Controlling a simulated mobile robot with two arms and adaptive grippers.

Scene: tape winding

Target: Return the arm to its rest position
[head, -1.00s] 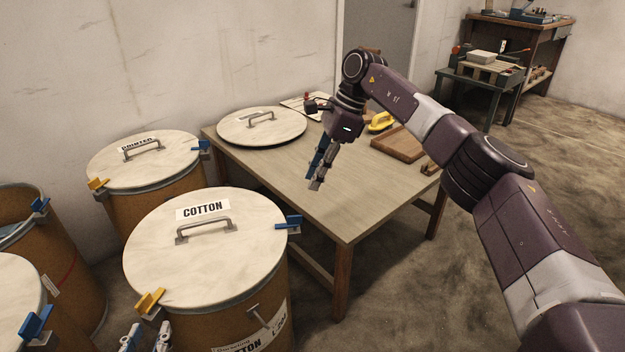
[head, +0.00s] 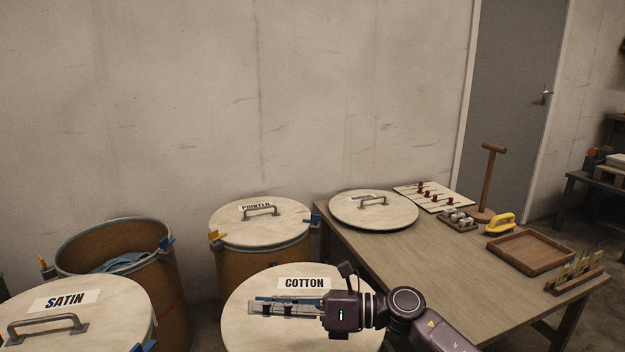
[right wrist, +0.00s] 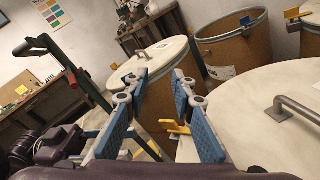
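My right gripper (head: 254,306) is level in front of the COTTON drum lid (head: 250,330) in the head view, with its fingers pointing left. The gripper hides part of that lid. In the right wrist view the two blue-padded fingers (right wrist: 161,80) stand apart with nothing between them. My right forearm comes in from the bottom right. My left gripper is not in view.
The SATIN drum (head: 110,318) is at the lower left, with an open drum (head: 165,285) behind it. The PRINTED drum lid (head: 283,228) is further back. The table (head: 400,265) holds a loose round lid (head: 350,212), a wooden tray (head: 535,253) and a yellow-handled tool (head: 500,222).

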